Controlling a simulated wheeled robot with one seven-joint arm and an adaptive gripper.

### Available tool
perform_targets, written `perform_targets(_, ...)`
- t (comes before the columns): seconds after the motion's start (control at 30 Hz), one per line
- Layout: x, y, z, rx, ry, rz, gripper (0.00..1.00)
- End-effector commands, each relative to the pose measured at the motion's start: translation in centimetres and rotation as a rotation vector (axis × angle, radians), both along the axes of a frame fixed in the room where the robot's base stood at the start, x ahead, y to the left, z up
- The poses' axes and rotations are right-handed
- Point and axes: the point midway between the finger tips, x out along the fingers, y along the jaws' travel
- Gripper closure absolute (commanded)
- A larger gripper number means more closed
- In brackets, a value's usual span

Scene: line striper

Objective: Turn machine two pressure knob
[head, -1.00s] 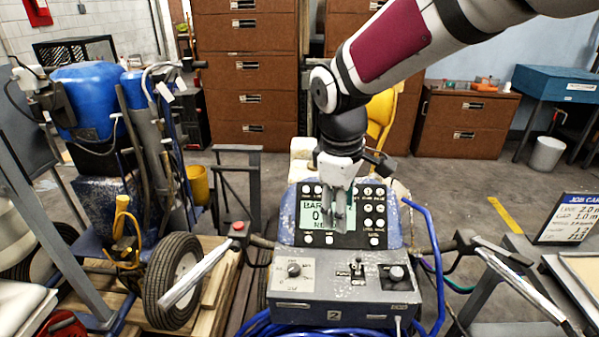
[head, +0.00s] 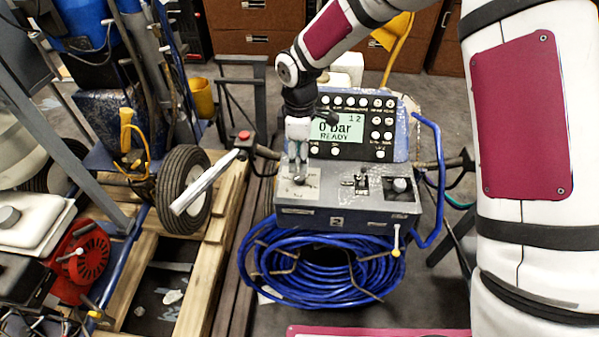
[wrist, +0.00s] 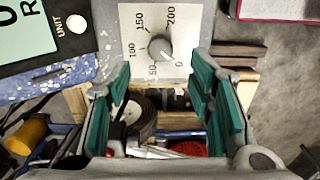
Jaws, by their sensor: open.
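Machine two (head: 350,205) is a grey console marked 2. Its pressure knob (wrist: 160,48) is grey and round on a white dial plate (wrist: 185,25) marked 50, 100, 150 and 200. In the head view the dial plate (head: 310,189) is at the console's left, with the knob mostly hidden by my fingers. My gripper (head: 298,172) points down just over the knob. In the wrist view my gripper (wrist: 162,70) is open, with green-padded fingers apart; the knob shows just beyond the fingertips, between their lines. I cannot tell whether they touch it.
The display (head: 335,128) reads 0 bar READY behind my gripper. A switch (head: 361,183) and a second knob (head: 400,185) are to the right on the console. A red button (head: 244,135) and handle stand at the left. A blue hose coil (head: 320,268) hangs below.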

Motion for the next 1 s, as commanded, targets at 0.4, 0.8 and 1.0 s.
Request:
perform_targets(0.4, 0.0, 0.0, -6.4, 0.000, 0.000, 0.000, 0.52)
perform_targets(0.8, 0.0, 0.0, -7.1, 0.000, 0.000, -0.001, 0.52)
perform_targets(1.0, 0.0, 0.0, -7.0, 0.000, 0.000, -0.001, 0.95)
